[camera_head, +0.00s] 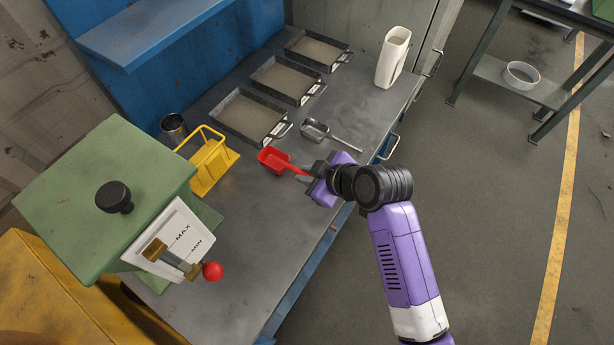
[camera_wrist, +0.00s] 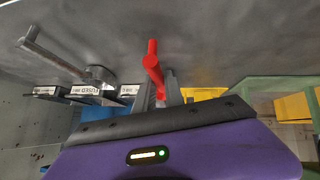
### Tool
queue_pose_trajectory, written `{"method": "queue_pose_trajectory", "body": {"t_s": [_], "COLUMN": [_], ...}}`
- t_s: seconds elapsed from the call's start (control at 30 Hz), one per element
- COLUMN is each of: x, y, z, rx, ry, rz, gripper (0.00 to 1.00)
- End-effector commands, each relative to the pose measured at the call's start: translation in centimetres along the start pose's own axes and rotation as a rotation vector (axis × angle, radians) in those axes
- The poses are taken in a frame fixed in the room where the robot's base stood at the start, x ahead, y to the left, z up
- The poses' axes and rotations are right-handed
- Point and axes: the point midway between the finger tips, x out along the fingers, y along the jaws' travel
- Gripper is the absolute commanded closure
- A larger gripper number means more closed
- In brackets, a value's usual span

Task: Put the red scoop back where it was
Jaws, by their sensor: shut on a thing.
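The red scoop (camera_head: 273,159) is at the middle of the grey worktop, its bowl pointing left, towards the yellow holder. My gripper (camera_head: 307,172) is shut on the end of its handle. In the wrist view the red handle (camera_wrist: 152,65) runs up from between my fingers (camera_wrist: 160,92); the bowl cannot be made out there. Whether the scoop touches the worktop or hangs just above it, I cannot tell. The yellow wire-framed holder (camera_head: 208,163) stands left of the scoop, apart from it. A grey metal scoop (camera_head: 314,129) lies behind the red one.
Several shallow trays of granular material (camera_head: 249,116) line the back of the worktop (camera_head: 270,225). A metal cup (camera_head: 173,126) stands behind the holder, and a white container (camera_head: 393,58) at the far right.

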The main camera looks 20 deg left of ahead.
Motion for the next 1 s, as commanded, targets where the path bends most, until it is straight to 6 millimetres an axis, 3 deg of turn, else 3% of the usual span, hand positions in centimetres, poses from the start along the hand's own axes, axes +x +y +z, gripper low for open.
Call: {"method": "queue_pose_trajectory", "body": {"t_s": [0.13,0.4,0.43,0.53,0.87,1.0], "x": [1.2,1.5,1.5,1.5,1.4,0.3], "y": [-0.3,-0.4,-0.4,-0.4,-0.4,-0.4], "z": [1.3,1.5,1.5,1.5,1.5,1.5], "rx": [0.002,0.0,0.0,0.0,0.0,0.0], "ry": [-0.001,0.0,-0.001,-0.001,0.0,0.002], "rz": [0.0,0.001,0.001,0.001,0.001,0.002], "gripper": [1.0,1.0,0.81,0.64,0.64,0.64]}}
